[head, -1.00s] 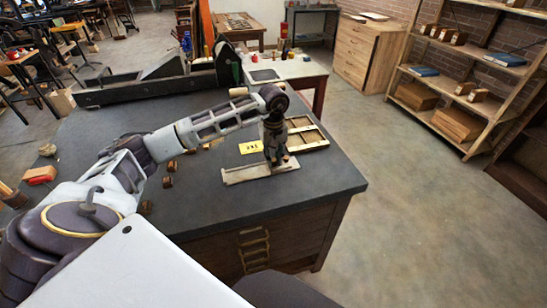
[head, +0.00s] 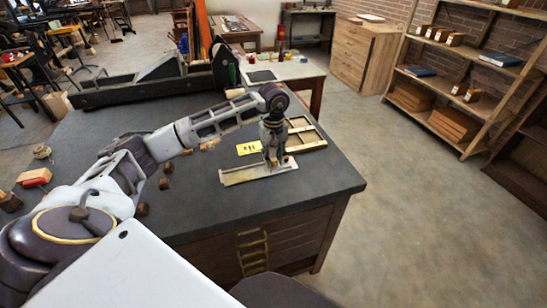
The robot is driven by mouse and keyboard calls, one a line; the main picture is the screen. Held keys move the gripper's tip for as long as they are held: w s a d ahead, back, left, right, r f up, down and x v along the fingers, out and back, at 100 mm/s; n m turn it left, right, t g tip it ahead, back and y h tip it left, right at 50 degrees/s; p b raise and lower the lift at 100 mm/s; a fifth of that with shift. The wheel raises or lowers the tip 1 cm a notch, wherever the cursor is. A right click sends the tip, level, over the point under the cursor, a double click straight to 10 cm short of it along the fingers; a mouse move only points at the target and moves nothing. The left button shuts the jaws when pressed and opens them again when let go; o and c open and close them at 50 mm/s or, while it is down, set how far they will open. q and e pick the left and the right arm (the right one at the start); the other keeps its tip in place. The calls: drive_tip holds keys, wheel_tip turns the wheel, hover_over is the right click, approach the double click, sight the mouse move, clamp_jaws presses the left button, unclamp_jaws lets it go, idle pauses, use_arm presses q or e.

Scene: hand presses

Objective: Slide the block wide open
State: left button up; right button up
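A pale flat base plate with a raised edge (head: 238,178) lies near the right part of the dark bench top. My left gripper (head: 275,163) points down at the right half of this plate, low over it or touching it. The gripper covers whatever is between its fingers. I cannot make out a separate block on the plate, nor whether the fingers are open or shut. My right gripper is not in view.
A yellow card (head: 249,148) lies behind the plate, and a shallow wooden tray (head: 306,141) sits behind right. Small brown pieces (head: 141,209) lie on the bench (head: 200,215) below my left arm. A long dark press-like fixture (head: 150,87) stands at the back. The bench front right is clear.

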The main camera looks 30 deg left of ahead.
sight(273, 159)
use_arm(q)
wheel_tip(273, 159, up, 12)
idle(1.0)
drive_tip(key=shift+f, duration=0.1)
idle(0.5)
